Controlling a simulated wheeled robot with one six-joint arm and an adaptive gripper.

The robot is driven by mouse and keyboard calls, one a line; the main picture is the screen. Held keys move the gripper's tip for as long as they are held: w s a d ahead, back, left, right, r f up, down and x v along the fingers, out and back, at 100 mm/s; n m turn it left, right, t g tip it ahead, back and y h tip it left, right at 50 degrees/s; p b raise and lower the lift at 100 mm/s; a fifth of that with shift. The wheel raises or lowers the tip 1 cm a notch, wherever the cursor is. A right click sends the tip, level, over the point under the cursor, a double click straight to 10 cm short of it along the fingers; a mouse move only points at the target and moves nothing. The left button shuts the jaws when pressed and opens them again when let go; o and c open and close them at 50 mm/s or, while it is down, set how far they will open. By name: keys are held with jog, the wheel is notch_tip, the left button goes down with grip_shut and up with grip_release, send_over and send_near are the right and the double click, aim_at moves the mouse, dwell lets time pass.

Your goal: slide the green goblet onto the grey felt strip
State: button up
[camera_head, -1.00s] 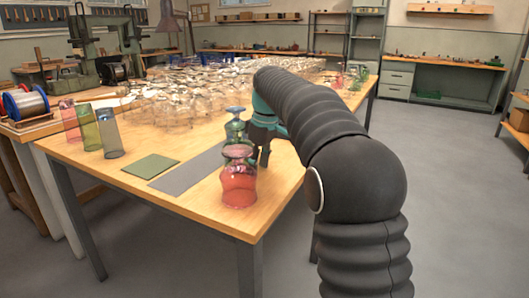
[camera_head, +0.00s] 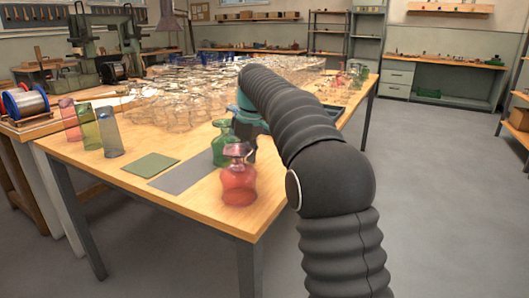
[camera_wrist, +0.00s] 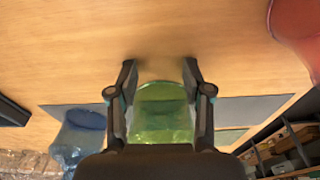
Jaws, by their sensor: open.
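The green goblet (camera_head: 220,150) stands upright behind and left of the red goblet, at the near edge of the grey felt strip (camera_head: 184,178). In the wrist view the green goblet (camera_wrist: 160,120) sits between the two fingers of my open gripper (camera_wrist: 160,75). The grey strip (camera_wrist: 262,108) shows on both sides beyond it. I cannot tell how much of its base is on the felt. In the head view my gripper (camera_head: 246,138) is low at the table, just right of the green goblet and partly hidden by it and the red one.
The red goblet (camera_head: 238,182) stands close in front, near the table edge. A blue goblet (camera_wrist: 80,138) stands to the left in the wrist view. A green mat (camera_head: 150,166) lies beyond the strip, with several tall glasses (camera_head: 108,132) farther left. Many clear glasses (camera_head: 180,100) crowd behind.

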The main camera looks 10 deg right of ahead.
jog(key=shift+w+a, duration=0.85)
jog(key=shift+a, duration=0.25)
jog(key=shift+w+a, duration=0.85)
jog(key=shift+a, duration=0.25)
jog(key=shift+s+d+r, duration=0.5)
jog(key=shift+d, duration=0.15)
jog(key=shift+s+d+r, duration=0.45)
jog(key=shift+d+r, duration=0.05)
jog(key=shift+d, duration=0.1)
jog(key=s+a+r+m+t+y+b, duration=0.1)
jog(key=s+a+r+m, duration=0.15)
jog(key=s+r, duration=0.35)
jog(key=s+a+r+m+t+y, duration=0.1)
jog(key=s+a+r+y, duration=0.2)
jog(key=s, duration=0.4)
jog(key=s+a+r+m+b, duration=0.1)
jog(key=s+a+r+m, duration=0.1)
jog(key=s+a+r, duration=0.4)
jog(key=s+d+f+m+t+h+p, duration=0.2)
jog(key=s+d+f+m+h, duration=0.3)
jog(key=s+d+f, duration=1.6)
jog(key=d+f, duration=0.3)
jog(key=f, duration=0.1)
jog(key=shift+t, duration=0.3)
